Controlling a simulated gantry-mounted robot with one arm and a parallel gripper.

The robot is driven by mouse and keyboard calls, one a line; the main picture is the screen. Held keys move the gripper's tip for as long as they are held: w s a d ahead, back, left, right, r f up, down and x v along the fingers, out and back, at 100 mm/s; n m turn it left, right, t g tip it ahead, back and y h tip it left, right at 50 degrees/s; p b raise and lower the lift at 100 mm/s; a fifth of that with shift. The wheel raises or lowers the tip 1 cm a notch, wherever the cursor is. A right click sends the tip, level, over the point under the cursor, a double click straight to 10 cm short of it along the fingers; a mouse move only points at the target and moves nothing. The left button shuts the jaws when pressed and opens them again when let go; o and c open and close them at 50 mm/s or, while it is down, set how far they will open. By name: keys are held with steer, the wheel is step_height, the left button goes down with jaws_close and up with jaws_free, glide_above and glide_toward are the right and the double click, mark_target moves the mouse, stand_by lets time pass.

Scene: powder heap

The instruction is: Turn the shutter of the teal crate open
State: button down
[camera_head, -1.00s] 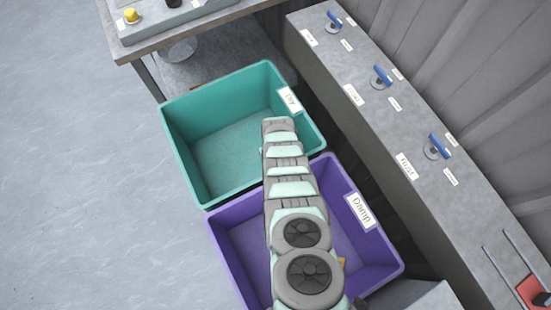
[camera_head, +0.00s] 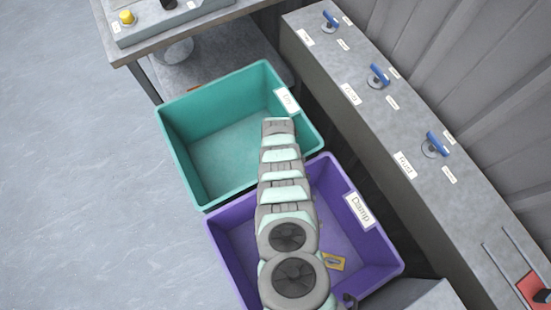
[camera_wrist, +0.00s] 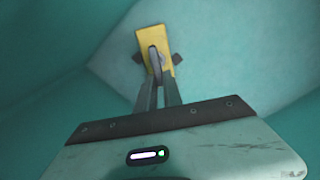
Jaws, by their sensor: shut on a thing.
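The teal crate (camera_head: 181,150) stands on the floor left of the middle in the head view, with a white label on its right wall. Its teal walls fill the wrist view. On its pale bottom lies the yellow shutter plate (camera_wrist: 152,35), long and slightly tilted from upright in the picture. Dark pieces stick out on both sides of the plate. My gripper (camera_wrist: 156,62) is down inside the crate, shut on the small grey grip at the plate's middle. My arm hides the gripper and this shutter in the head view.
A purple crate (camera_head: 385,275) marked "Damp" stands against the teal one, with a yellow plate (camera_head: 333,261) on its floor. A grey bench (camera_head: 375,120) with several blue-handled valves runs along the right. A table (camera_head: 130,55) stands at upper left. The floor at left is clear.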

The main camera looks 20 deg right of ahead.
steer(key=shift+s+d+f+m, duration=0.1)
steer(key=shift+m, duration=0.65)
steer(key=shift+s+d+m, duration=0.1)
steer(key=shift+m, duration=0.65)
steer(key=c, duration=1.5)
jaws_free()
step_height(320, 180, up, 9)
steer(key=p, duration=0.6)
steer(key=shift+w+f+p, duration=0.15)
steer(key=shift+f+p, duration=0.05)
steer(key=shift+p, duration=0.15)
steer(key=shift+r+p, duration=0.45)
steer(key=shift+r, duration=0.7)
